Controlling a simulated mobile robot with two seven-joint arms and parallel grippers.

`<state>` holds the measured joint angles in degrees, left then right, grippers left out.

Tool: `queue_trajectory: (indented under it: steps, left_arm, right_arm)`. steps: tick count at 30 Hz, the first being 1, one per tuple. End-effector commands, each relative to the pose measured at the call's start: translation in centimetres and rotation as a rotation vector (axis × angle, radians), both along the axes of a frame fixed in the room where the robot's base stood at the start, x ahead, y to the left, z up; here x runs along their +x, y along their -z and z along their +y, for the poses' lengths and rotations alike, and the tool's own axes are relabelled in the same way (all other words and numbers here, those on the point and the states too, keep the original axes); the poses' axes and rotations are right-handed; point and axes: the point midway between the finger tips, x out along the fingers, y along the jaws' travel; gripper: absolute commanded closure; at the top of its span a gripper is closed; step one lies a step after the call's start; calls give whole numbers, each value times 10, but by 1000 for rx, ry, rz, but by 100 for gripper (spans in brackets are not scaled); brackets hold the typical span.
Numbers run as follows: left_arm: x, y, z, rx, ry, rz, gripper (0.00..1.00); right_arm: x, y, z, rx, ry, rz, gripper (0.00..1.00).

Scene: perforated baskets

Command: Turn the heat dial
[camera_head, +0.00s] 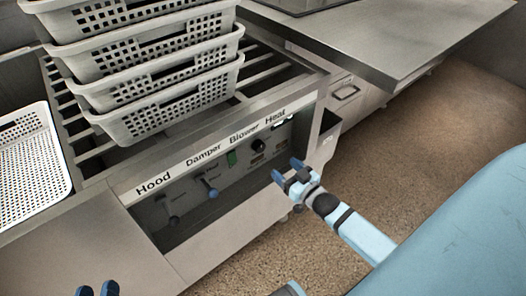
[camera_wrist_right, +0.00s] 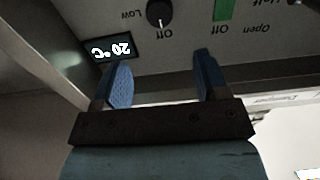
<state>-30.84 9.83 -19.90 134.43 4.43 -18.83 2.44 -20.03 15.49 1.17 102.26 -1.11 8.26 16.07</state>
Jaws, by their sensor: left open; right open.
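The heat dial (camera_head: 259,145) is a small round black knob on the recessed control panel under the "Blower" and "Heat" labels. In the right wrist view the dial (camera_wrist_right: 160,12) shows upside down at the top edge, partly cut off, with "Low" and "Off" printed by it. My right gripper (camera_head: 287,172) is open and empty, below and right of the dial in the head view, apart from it. In the right wrist view the dial lies beyond the open fingertips (camera_wrist_right: 163,70). My left gripper (camera_head: 97,291) shows only its blue fingertips at the bottom left, open and empty.
A lit display (camera_wrist_right: 109,48) reads 20 °C beside the dial. A green switch (camera_head: 232,158) and two levers, one of them the Damper lever (camera_head: 208,188), are left of the dial. Stacked white perforated baskets (camera_head: 165,108) stand on the slatted top above. Speckled floor is open at right.

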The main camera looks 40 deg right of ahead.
Motion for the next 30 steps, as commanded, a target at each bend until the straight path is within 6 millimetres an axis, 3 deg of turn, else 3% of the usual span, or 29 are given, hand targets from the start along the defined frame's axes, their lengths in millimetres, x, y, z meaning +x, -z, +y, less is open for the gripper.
queue_trajectory:
  steps: [9, 15, 21, 29, 30]
  left_arm:
    - [2, -27, -11, -84, 29, -135, 57]
    - [0, -42, -16, -128, 45, -200, 57]
    - [-2, -51, -17, -149, 50, -230, 57]
    - [-1, -53, -18, -153, 52, -236, 57]
    - [-1, -53, -18, -152, 52, -236, 57]
  right_arm:
    - [69, 2, 6, -2, -1, -3, 33]
    - [99, 1, 8, -1, 0, -1, 33]
    - [111, 0, 9, 0, -1, 1, 33]
    - [112, 0, 9, 0, -1, 1, 33]
    - [112, 0, 9, 0, -1, 1, 40]
